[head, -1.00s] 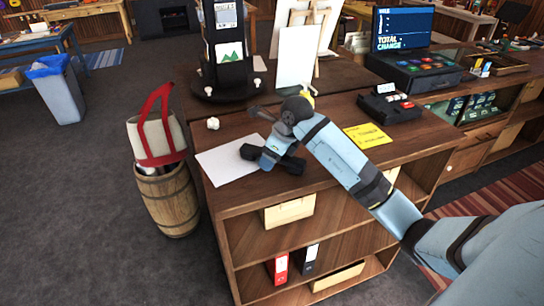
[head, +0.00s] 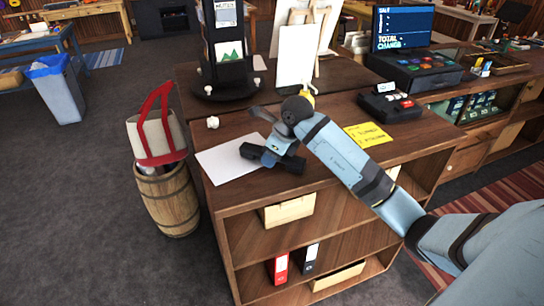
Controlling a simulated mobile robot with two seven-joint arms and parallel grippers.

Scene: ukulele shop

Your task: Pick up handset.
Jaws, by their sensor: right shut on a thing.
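My right arm reaches in from the right over the wooden counter (head: 339,182). Its gripper (head: 272,156) points down, just above or at the counter near the white sheet of paper (head: 226,161). A black piece with two blocky ends, seemingly the handset (head: 293,164), shows at the gripper, one end on each side. The gripper is shut on it. The wrist hides its middle, and I cannot tell whether it touches the counter. My left gripper is not in view.
A black desk device (head: 390,105) and a yellow note (head: 368,135) lie to the right. A black display stand (head: 228,72) and small easel stand behind. A barrel (head: 168,199) with a tote bag (head: 157,137) stands left of the counter.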

